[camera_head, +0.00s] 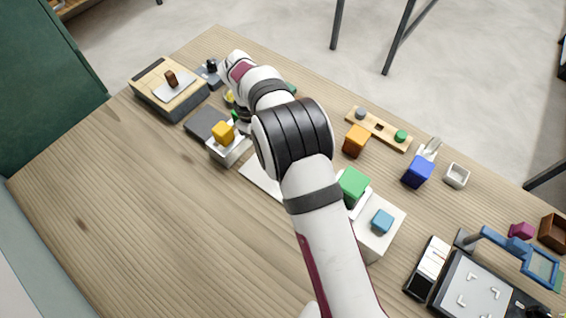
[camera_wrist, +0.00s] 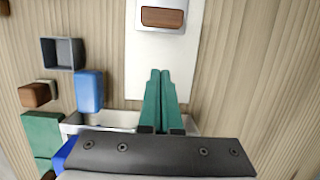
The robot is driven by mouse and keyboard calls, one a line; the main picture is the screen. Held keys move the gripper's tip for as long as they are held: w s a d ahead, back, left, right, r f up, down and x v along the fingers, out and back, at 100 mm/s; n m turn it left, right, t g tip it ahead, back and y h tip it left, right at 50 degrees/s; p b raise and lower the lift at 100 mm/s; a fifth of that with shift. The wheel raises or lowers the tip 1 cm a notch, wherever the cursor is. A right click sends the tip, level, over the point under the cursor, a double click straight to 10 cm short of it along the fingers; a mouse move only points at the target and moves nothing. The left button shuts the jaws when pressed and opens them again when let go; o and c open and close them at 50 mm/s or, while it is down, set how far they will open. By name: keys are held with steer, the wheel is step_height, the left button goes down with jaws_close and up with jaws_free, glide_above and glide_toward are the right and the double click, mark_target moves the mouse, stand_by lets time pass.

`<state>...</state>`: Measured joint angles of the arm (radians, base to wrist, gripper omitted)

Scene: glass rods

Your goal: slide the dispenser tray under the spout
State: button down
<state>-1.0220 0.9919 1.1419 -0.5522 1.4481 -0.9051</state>
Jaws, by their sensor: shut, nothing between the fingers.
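In the wrist view, the green fingers of my gripper (camera_wrist: 160,76) are shut with nothing between them. They overlap a white strip on the table and the far edge of a pale, shallow tray (camera_wrist: 103,118). I cannot tell whether they touch the tray; my gripper body hides its near part. In the head view, a small white tray (camera_head: 226,156) with a yellow block stands left of my arm, which hides most of my gripper. I cannot tell whether both views show the same tray. No spout is clearly recognisable.
A dark grey plate (camera_head: 204,122) and a wooden box (camera_head: 160,97) lie left. A white box (camera_head: 377,241) with a blue block, an orange block (camera_head: 356,139) and a blue block (camera_head: 418,172) are right of my arm. The front left of the table is clear.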

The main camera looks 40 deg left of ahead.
steer(key=f, duration=0.1)
steer(key=d+f, duration=0.1)
steer(key=shift+d+f, duration=0.25)
steer(key=shift+f, duration=0.15)
steer(key=shift+d, duration=1.6)
steer(key=shift+d, duration=2.25)
